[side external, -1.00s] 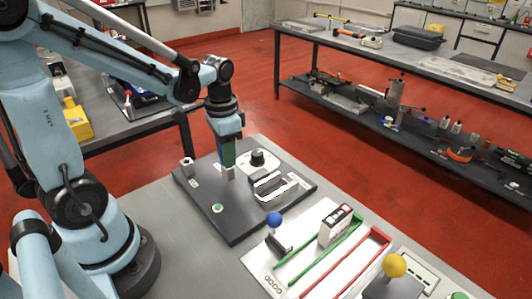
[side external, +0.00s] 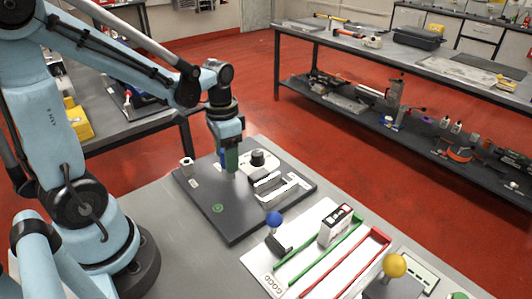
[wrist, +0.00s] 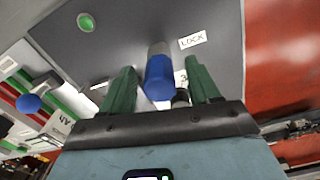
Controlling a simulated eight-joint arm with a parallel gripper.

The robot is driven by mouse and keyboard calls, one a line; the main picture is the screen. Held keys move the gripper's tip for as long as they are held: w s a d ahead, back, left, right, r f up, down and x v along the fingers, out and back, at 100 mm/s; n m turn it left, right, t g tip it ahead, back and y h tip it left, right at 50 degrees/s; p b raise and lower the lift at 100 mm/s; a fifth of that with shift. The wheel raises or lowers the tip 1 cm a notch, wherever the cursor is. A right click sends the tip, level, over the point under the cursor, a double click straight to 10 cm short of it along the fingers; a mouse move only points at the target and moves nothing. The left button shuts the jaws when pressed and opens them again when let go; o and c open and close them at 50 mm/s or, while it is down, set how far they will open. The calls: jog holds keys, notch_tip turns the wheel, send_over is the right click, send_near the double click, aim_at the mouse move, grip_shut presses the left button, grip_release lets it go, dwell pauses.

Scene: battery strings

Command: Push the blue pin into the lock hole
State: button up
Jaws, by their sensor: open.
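The blue pin (wrist: 159,80) shows in the wrist view as a blue cylinder between my gripper's two green fingers. My gripper (wrist: 159,67) is open, with a gap on each side of the pin. A grey cylindrical part (wrist: 158,49) sits directly beyond the pin, beside the LOCK label (wrist: 193,39) on the dark plate. In the side view, my gripper (side external: 231,172) points down, low over the dark panel (side external: 236,226). The lock hole is not visible, and I cannot tell how deep the pin sits.
In front are a blue ball-topped lever (side external: 274,218), a battery (side external: 335,226) beside green and red rails, and a yellow ball-topped lever (side external: 395,265).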

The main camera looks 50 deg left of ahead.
notch_tip(320, 180, up, 12)
dwell(0.6)
jog(key=s+d+f+n+t, duration=0.1)
jog(key=d+f+n+t, duration=0.1)
jog(key=d+f+t, duration=0.2)
jog(key=shift+d+f+t, duration=0.15)
jog(key=shift+d+t, duration=1.35)
jog(key=shift+t, duration=0.1)
